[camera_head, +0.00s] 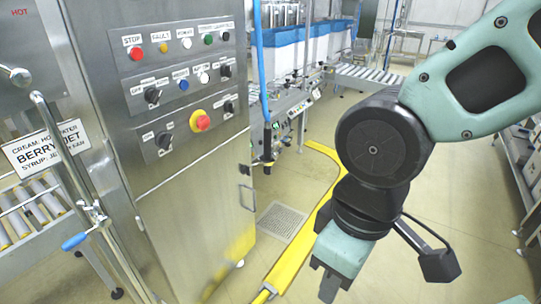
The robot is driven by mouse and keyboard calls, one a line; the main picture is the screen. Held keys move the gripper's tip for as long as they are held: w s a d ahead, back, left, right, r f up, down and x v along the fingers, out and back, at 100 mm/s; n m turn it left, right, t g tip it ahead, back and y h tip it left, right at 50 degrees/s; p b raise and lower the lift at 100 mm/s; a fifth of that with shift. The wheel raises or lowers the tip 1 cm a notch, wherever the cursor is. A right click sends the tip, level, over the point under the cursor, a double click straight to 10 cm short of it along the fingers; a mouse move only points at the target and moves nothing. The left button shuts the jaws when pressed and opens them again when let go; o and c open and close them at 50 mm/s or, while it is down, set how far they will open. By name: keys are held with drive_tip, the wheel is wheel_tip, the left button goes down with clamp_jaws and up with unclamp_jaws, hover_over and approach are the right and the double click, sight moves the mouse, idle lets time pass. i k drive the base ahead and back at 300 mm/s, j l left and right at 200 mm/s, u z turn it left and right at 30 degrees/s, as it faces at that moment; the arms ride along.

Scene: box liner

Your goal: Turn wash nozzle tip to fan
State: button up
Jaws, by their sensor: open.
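A blue hose (259,60) hangs down beside the right edge of the steel cabinet. A dark fitting with a yellowish ring (268,162) is at its lower end, probably the wash nozzle. It is too small to tell how its tip is turned. My gripper (329,288) is at the bottom centre, pointing down, open, with nothing seen in it. It is below and to the right of the nozzle in the picture, well apart from it. Only part of its fingers shows.
The steel control cabinet (185,190) with knobs and a red stop button (200,121) fills the left. A yellow floor rail (290,262) and a drain grate (281,221) lie beyond. Conveyors stand behind; open floor lies between.

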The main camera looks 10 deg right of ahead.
sight(267, 171)
drive_tip(key=i+l+u, duration=0.15)
drive_tip(key=i+l, duration=0.25)
drive_tip(key=i, duration=0.25)
drive_tip(key=i+l+u, duration=0.2)
drive_tip(key=i+l, duration=0.3)
drive_tip(key=i, duration=0.15)
